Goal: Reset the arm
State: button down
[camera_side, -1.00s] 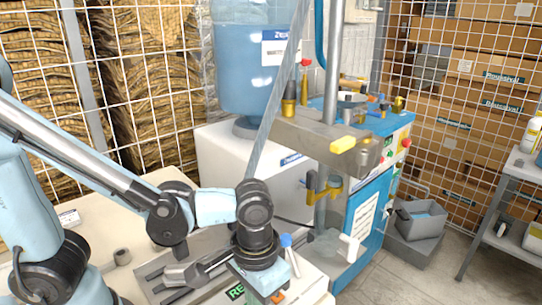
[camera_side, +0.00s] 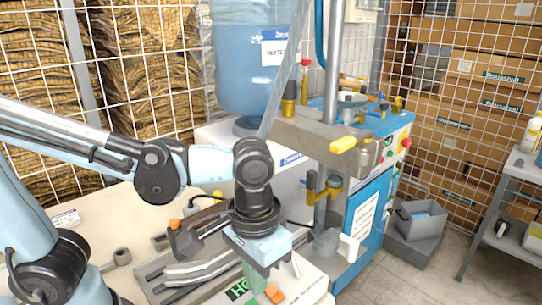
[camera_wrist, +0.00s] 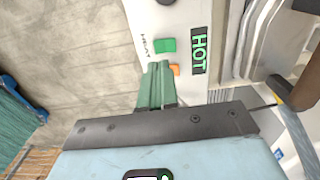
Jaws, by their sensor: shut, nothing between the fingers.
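My gripper (camera_side: 256,282) points down over the front of the white unit with the HOT label, at the lower middle of the side view. Its green fingers are together with nothing between them. The wrist view shows the fingers (camera_wrist: 158,72) close to a green button (camera_wrist: 165,46) and an orange button (camera_wrist: 175,70) on the unit's panel. I cannot tell whether the fingertips touch the panel. The HOT label (camera_wrist: 200,53) lies just right of the fingers in the wrist view.
Metal rails and a black tool with an orange tip (camera_side: 183,235) lie beside my gripper. A machine with a steel post (camera_side: 333,70) and a yellow-ended bar (camera_side: 343,144) stands behind it. A large blue jug (camera_side: 245,75) is at the back. A grey bin (camera_side: 418,220) sits on the floor.

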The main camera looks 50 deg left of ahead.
jog(key=shift+r, duration=0.6)
